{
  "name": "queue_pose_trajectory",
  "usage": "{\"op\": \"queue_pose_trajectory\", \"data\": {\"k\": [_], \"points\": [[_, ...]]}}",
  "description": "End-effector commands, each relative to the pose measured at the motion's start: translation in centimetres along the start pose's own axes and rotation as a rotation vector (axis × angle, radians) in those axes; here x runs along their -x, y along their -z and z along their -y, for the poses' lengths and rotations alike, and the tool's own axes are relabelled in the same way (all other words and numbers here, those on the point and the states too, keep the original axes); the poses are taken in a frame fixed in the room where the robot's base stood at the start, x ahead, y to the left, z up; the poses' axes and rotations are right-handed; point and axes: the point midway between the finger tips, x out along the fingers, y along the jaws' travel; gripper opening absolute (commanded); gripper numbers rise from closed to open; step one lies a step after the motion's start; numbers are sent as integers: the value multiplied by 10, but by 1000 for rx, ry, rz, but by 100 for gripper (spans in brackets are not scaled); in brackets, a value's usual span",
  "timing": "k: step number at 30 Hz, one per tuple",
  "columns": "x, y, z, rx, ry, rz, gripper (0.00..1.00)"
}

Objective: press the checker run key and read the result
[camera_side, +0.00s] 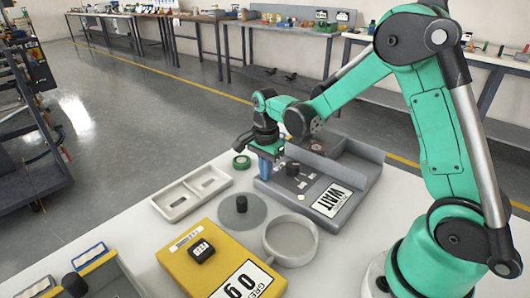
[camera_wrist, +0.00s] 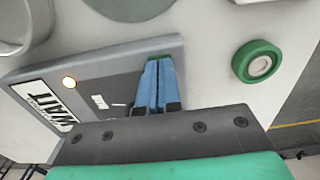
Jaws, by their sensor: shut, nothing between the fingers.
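The checker (camera_side: 315,207) is a grey unit on the white table with a display panel reading WAIT (camera_side: 331,199). The panel also shows in the wrist view (camera_wrist: 45,103), tilted. A small round pale light (camera_wrist: 69,82) with an orange rim sits beside the panel. My gripper (camera_side: 268,179) points down at the checker's left end. In the wrist view its blue fingers (camera_wrist: 158,66) are together and empty. A green patch (camera_wrist: 158,57) shows right at the fingertips, perhaps the run key, mostly hidden by them. I cannot tell whether the tips touch it.
A green ring (camera_side: 241,161) lies left of the checker. Nearby are a pale two-slot tray (camera_side: 176,207), a grey disc with a black knob (camera_side: 241,205), a round grey dish (camera_side: 291,241) and a yellow scale (camera_side: 205,272) with a black block on it.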

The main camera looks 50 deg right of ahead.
Motion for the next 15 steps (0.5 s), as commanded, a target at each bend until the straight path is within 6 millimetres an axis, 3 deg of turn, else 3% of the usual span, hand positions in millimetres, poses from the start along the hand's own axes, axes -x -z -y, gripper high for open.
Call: {"op": "queue_pose_trajectory", "data": {"k": [5, 15], "points": [[15, 0, 1, 1, 9, -2, 0], [90, 0, 0, 0, 3, -1, 0]]}}
